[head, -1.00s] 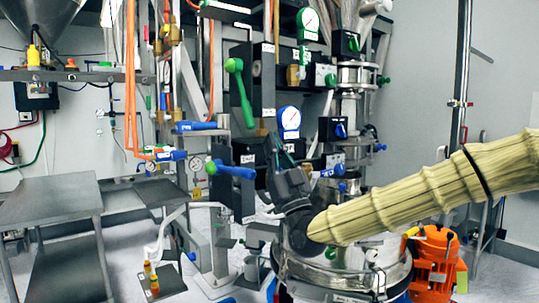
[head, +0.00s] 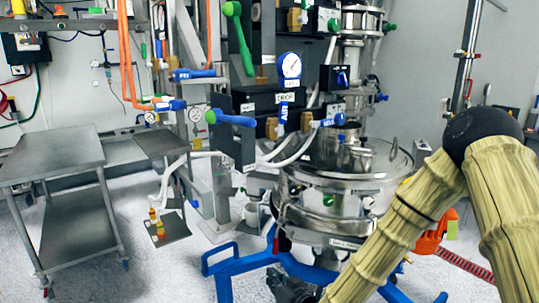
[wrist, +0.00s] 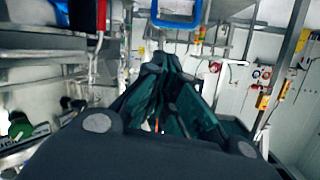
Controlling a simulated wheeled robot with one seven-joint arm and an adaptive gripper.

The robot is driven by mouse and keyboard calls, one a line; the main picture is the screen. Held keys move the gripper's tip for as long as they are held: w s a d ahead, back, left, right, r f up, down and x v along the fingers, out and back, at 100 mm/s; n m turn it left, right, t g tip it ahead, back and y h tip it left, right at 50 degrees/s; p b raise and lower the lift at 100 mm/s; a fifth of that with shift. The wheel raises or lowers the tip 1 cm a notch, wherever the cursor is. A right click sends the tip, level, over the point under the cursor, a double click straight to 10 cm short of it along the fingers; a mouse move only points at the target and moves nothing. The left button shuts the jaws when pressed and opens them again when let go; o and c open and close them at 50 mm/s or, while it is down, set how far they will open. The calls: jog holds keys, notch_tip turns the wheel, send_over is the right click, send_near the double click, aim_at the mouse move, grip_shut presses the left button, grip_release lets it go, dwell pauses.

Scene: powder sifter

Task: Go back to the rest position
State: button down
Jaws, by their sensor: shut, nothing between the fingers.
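My gripper (head: 290,288) shows as a dark shape at the bottom edge of the head view, low in front of the blue base frame and partly cut off. My arm, in a beige cover, bends from the right side down to it. In the wrist view my gripper (wrist: 172,62) has its dark green fingers brought together, with nothing between them. The steel sifter (head: 345,185) stands behind my arm, its lid clear of the gripper.
A blue base frame (head: 235,268) spreads around the sifter's foot. A steel table (head: 55,155) stands at the left. Valves with blue and green handles (head: 230,118) are at the back. An orange motor (head: 430,240) is partly behind my arm. Floor is free at the lower left.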

jog(key=s+d+f+m+g+h, duration=0.1)
jog(key=s+d+f+g+h, duration=0.3)
jog(key=s+f, duration=0.65)
jog(key=s+d+f+m+g, duration=0.1)
jog(key=s+d+f+g, duration=0.3)
jog(key=s+f, duration=0.6)
jog(key=s+d+f+m+g+h, duration=0.1)
jog(key=s+d+f+g+h, duration=0.1)
jog(key=s+d, duration=0.4)
jog(key=s+d+f+m+g+h+p, duration=0.1)
jog(key=s+d+f, duration=0.4)
jog(key=s, duration=1)
jog(key=shift+d+f+g+h, duration=0.2)
jog(key=shift+d+g+h, duration=0.2)
jog(key=shift+d+g, duration=0.7)
